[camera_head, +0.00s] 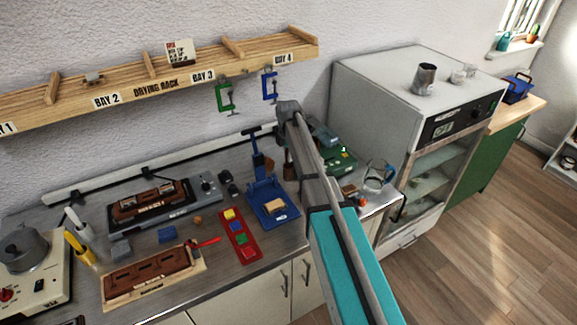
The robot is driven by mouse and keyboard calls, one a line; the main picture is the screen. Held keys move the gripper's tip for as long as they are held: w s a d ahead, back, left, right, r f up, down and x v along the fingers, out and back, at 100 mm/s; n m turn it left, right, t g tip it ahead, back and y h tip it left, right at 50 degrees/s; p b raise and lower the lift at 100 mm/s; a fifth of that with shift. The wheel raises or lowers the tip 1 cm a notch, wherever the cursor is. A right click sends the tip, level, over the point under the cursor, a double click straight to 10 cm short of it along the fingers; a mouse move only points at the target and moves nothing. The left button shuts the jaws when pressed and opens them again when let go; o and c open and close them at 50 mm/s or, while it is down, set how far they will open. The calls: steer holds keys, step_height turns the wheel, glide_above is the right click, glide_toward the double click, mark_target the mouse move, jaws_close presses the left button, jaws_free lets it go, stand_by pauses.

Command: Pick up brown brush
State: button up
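I cannot pick out the brown brush with certainty. A small brown block (349,189) lies at the right end of the counter, left of a glass beaker; it is too small to tell whether it is a brush. My arm reaches from the lower right up over the counter. Its far joint is above the area beside the blue press, and my gripper is not visible, apparently hidden behind the arm. The arm also hides part of the counter there.
The counter holds a blue press (270,203), a red tray of colored blocks (239,237), a brown mold (150,274), a green machine (335,158) and the beaker (377,177). A wooden drying rack (155,85) hangs above. A grey oven (384,95) stands right.

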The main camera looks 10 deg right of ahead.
jaws_close()
steer(key=shift+r, duration=0.15)
step_height(320, 180, up, 10)
steer(key=p, duration=1)
steer(key=shift+f, duration=0.2)
stand_by(1.2)
